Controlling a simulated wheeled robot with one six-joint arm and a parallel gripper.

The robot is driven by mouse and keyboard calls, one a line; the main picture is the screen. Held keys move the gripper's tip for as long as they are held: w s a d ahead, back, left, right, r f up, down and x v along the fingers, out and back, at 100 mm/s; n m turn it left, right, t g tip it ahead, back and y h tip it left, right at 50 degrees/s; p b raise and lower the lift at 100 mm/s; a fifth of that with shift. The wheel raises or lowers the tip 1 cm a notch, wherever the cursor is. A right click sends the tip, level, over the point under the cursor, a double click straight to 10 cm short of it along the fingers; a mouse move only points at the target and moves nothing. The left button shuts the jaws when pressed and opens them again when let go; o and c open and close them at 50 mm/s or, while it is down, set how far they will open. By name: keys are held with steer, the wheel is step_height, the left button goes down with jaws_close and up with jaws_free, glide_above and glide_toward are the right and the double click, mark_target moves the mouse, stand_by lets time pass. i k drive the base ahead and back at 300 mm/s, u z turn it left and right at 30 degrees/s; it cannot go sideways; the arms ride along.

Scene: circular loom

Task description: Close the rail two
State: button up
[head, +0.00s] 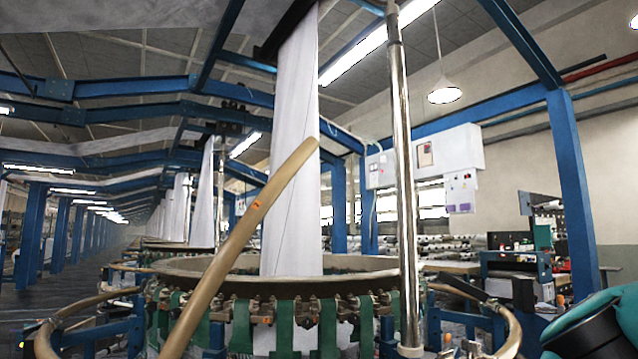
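A tan curved rail (232,245) stands raised and tilted in front of the loom. Its free end points up and to the right, and an orange mark shows on it. Its lower end runs out of the bottom of the picture. Another tan rail (43,342) curves low at the left, and one more tan rail (512,332) curves low at the right. I see no label telling which is rail two. The circular loom's ring (350,284) lies behind the raised rail. A teal and black part of my arm shows at the lower right corner. My gripper's fingers are not in view.
A shiny vertical pole (404,180) stands right of the raised rail. White fabric (293,190) rises from the loom's middle. A blue post (572,190) and a machine with a teal part (541,236) stand at the right. An open aisle (60,270) runs back at the left.

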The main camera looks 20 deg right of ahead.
mark_target(186, 324)
steer(key=z, duration=0.45)
steer(key=k, duration=0.9)
steer(key=u, duration=0.3)
steer(key=i, duration=0.6)
steer(key=u, duration=0.5)
steer(key=i, duration=0.7)
steer(key=z, duration=0.2)
